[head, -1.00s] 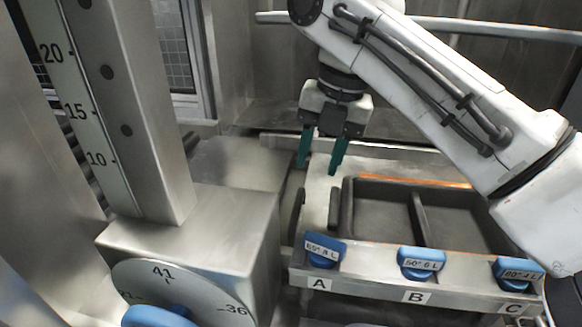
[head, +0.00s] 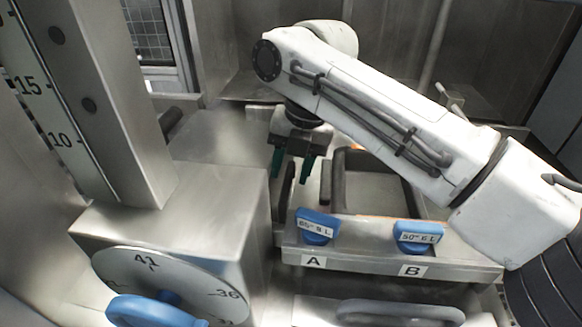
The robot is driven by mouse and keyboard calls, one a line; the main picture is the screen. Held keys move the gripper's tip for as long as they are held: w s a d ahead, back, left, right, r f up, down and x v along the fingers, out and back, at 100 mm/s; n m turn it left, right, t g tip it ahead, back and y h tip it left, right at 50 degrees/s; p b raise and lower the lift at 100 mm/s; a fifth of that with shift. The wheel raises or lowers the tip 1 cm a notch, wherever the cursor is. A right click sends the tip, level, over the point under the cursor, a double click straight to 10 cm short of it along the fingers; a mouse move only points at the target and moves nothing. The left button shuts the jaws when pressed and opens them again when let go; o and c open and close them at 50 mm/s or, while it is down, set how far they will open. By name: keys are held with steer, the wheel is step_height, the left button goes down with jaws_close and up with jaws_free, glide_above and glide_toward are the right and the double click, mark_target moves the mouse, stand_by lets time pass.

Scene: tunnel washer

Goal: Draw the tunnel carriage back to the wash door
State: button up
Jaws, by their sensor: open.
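My gripper (head: 292,168) hangs from the white arm with its two green fingers apart and pointing down. It is at the left end of a metal unit holding a dark-rimmed tray (head: 338,188), just above and behind a dark upright bar (head: 288,188). Nothing shows between the fingers, and I cannot tell whether they touch the unit. The unit's front ledge (head: 365,256) carries blue knobs over labels A and B. Which part is the tunnel carriage is not clear. My arm hides the tray's right side, and no wash door can be made out.
A metal box (head: 215,205) with a numbered dial (head: 175,285) and blue handle (head: 150,312) stands at left. A scale column (head: 95,110) rises from it. A grey bar handle (head: 400,312) lies low in front. A metal wall and mesh window (head: 145,40) are behind.

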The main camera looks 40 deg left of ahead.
steer(key=shift+f, duration=0.2)
jaws_close()
stand_by(0.3)
steer(key=shift+a, duration=0.1)
